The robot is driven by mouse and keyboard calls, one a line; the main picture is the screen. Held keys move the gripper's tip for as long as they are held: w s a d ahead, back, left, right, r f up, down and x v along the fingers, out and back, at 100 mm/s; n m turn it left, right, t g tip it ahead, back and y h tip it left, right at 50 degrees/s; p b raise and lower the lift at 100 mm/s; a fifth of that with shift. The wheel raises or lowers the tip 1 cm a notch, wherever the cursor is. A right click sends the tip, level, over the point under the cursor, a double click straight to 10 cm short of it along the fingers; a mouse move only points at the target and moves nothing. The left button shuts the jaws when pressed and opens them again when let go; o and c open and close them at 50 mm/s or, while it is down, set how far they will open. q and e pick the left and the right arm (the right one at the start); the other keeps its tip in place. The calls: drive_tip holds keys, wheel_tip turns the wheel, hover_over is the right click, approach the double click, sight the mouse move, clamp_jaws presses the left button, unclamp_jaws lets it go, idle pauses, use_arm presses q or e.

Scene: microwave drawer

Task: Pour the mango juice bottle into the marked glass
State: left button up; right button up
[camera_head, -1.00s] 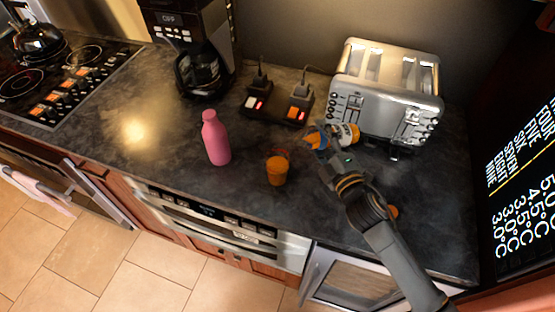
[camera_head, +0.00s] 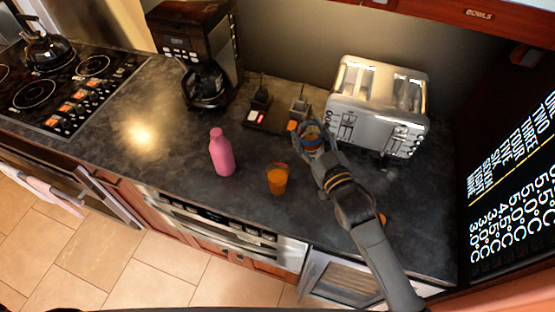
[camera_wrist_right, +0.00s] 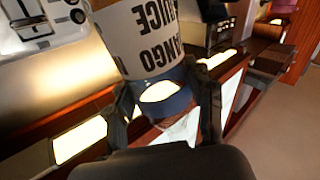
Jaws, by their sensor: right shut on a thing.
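A glass with orange contents (camera_head: 278,180) stands upright on the dark counter, right of a pink bottle; I cannot make out a mark on it. My right gripper (camera_head: 311,140) is above the counter, behind and right of the glass, between it and the toaster. It is shut on the mango juice bottle (camera_head: 309,129), whose body is largely hidden by the fingers. In the right wrist view the bottle's white label (camera_wrist_right: 150,38) reads MANGO JUICE upside down, with the fingers (camera_wrist_right: 165,105) on both sides of its blue lower band. My left gripper is not in view.
The pink bottle (camera_head: 222,154) stands left of the glass. A coffee maker (camera_head: 205,60), a switch panel (camera_head: 268,120) and a toaster (camera_head: 380,105) line the back. A small orange thing (camera_head: 382,218) lies right of my arm. The counter's left part is clear.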

sight(316, 127)
drive_tip(key=shift+a+r+m, duration=0.1)
drive_tip(key=shift+r+m, duration=0.4)
drive_tip(key=shift+r, duration=0.05)
drive_tip(key=shift+w, duration=0.1)
drive_tip(key=shift+r, duration=2)
